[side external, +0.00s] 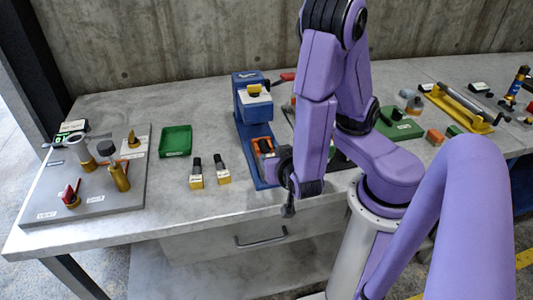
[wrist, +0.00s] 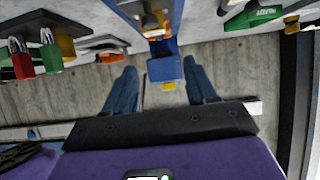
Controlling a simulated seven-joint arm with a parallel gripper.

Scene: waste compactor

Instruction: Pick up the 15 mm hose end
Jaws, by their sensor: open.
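Two small fittings with yellow bases and black tops stand side by side on the bench in the side external view, a left one (side external: 196,174) and a right one (side external: 221,170). They look like hose ends. Their labels are too small to read, so I cannot tell which is the 15 mm one. My gripper (side external: 288,208) hangs near the bench's front edge, right of both fittings and apart from them. In the wrist view its two fingers (wrist: 160,85) are spread with nothing held between them. I cannot make out the fittings clearly in the wrist view.
A blue press-like stand (side external: 242,100) rises behind and left of my gripper. A green tray (side external: 176,141) lies behind the fittings. A grey board (side external: 100,205) with brass fittings is at the left. The wrist view shows red (wrist: 20,62) and green padlocks (wrist: 50,55).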

